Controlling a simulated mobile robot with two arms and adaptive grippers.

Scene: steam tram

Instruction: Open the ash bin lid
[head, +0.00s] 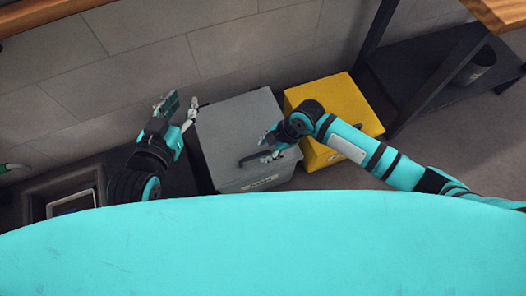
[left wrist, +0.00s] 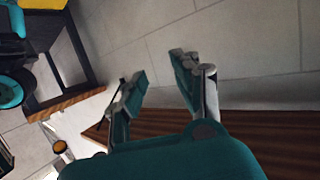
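The grey ash bin (head: 228,125) stands against the tiled wall in the head view, with its grey lid down. A label (head: 262,182) is on its front, too small to read. A dark bar handle (head: 248,160) lies near the lid's front edge. My right gripper (head: 264,148) is over the handle, its fingers apart and pointing left; whether they touch the bar I cannot tell. The gripper hides part of the handle. My left gripper (head: 181,106) is open and empty, left of the bin. Its two spread fingers also show in the left wrist view (left wrist: 156,75).
A yellow box (head: 315,95) stands close to the bin's right. A dark metal frame with a wooden top (head: 500,12) is at the upper right. An open-topped box (head: 97,172) is at the lower left. A wooden edge (left wrist: 260,125) crosses the left wrist view.

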